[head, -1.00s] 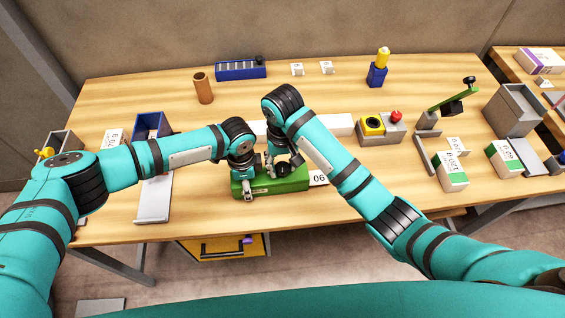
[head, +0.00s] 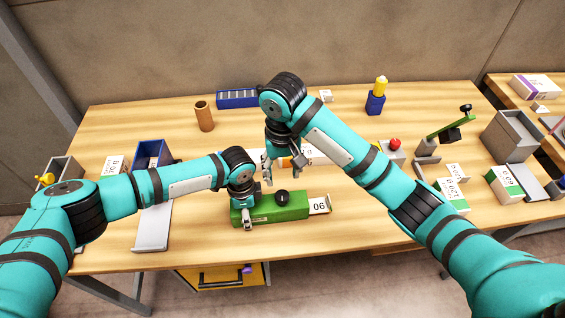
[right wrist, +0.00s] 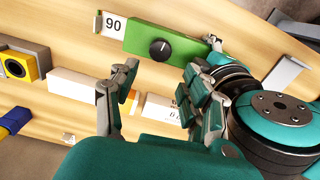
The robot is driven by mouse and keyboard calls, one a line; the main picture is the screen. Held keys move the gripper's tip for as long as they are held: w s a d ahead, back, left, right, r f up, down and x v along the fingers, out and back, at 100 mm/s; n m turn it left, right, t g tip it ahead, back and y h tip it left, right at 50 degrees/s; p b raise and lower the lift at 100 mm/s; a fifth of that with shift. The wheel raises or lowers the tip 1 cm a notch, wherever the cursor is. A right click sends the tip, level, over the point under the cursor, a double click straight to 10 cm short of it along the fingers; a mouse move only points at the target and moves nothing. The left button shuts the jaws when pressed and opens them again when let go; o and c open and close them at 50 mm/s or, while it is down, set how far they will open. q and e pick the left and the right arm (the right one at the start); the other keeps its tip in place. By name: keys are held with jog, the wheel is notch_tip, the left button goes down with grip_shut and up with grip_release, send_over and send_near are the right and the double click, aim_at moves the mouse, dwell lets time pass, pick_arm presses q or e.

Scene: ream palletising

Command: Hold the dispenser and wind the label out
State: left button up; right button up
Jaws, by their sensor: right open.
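The green dispenser (head: 262,214) lies on the table near its front edge, with a black knob (head: 282,197) on top. A white label (head: 319,205) marked 90 sticks out of its right end. It also shows in the right wrist view (right wrist: 114,25), beside the dispenser (right wrist: 185,48) and knob (right wrist: 160,49). My left gripper (head: 246,215) straddles the dispenser's left end, one finger on its front side; its far finger is mostly hidden. My right gripper (head: 284,168) is open and empty, above and behind the knob, apart from it.
Behind the dispenser lies a white box, partly hidden by my right arm. A blue bin (head: 150,152), a brown cup (head: 204,116) and a blue rack (head: 238,98) stand left and back. White-green reams (head: 451,194) lie at right. Table left of the brown cup is clear.

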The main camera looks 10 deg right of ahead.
jog(key=shift+r, duration=1.3)
pick_arm(q)
jog(key=o, duration=1.4)
